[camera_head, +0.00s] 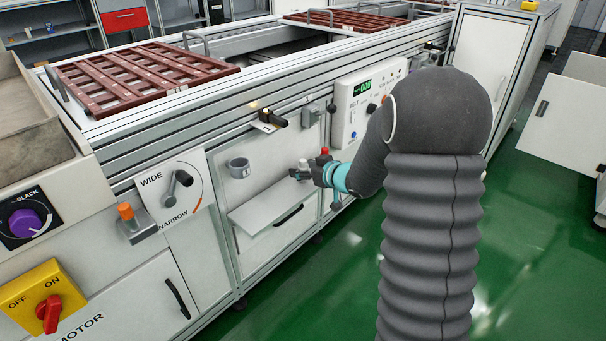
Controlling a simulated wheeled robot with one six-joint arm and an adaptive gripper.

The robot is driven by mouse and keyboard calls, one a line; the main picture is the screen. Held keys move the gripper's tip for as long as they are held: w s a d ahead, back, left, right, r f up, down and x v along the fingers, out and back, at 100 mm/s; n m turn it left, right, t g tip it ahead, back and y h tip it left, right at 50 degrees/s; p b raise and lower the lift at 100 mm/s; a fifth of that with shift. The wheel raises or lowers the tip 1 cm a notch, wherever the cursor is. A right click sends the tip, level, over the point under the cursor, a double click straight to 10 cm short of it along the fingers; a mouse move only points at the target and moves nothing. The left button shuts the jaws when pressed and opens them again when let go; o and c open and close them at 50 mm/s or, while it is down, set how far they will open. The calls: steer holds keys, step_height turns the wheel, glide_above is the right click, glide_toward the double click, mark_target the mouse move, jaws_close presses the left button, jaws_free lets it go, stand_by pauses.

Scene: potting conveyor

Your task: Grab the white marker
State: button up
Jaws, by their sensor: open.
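My gripper (299,174) is small in the view, at the end of my grey-sleeved arm with its teal band. It is open, in front of the white machine panel, right of a grey cup-like holder (239,168) and above a small white shelf (268,204). A small pale upright piece (303,163) shows at the gripper's fingers; I cannot tell whether it is the white marker or part of the gripper. No other white marker can be made out. My arm hides part of the panel to the right.
A red-topped part (325,153) shows just behind the gripper. A black and yellow device (271,118) sticks out above. A wide/narrow lever plate (171,190) and an orange-topped clamp (129,219) stand left. Brown slatted trays (140,75) lie on top.

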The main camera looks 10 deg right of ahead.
steer(key=shift+w+a+f, duration=0.2)
steer(key=shift+w, duration=0.25)
jaws_close()
steer(key=shift+r, duration=0.15)
